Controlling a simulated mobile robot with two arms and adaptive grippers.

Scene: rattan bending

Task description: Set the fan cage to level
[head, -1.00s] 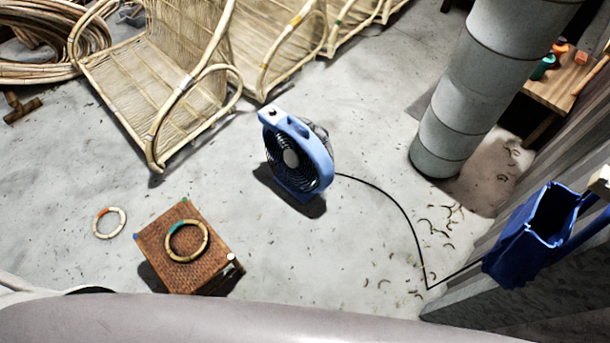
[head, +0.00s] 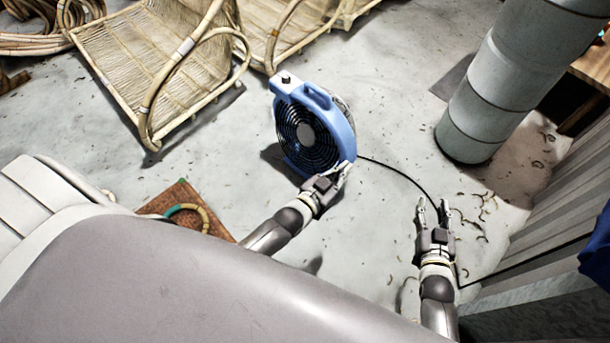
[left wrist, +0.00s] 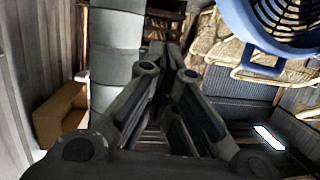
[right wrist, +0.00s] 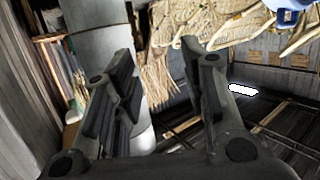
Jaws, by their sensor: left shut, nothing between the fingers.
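The blue fan (head: 344,128) stands on the floor near the middle of the head view, with a dark knob (head: 286,79) on its top. Its round dark cage (head: 308,134) faces the lower left; I cannot tell its exact tilt. The cage also shows in the left wrist view (left wrist: 290,18), at the upper right. My left gripper (head: 345,170) is shut and empty, at the fan's lower right edge; I cannot tell whether it touches. My right gripper (head: 432,204) is open and empty, right of the fan and apart from it.
A black cord (head: 400,178) runs from the fan to the right. A rattan chair frame (head: 150,55) stands behind left, a thick grey column (head: 490,100) behind right. Corrugated metal wall (head: 560,215) bounds the right.

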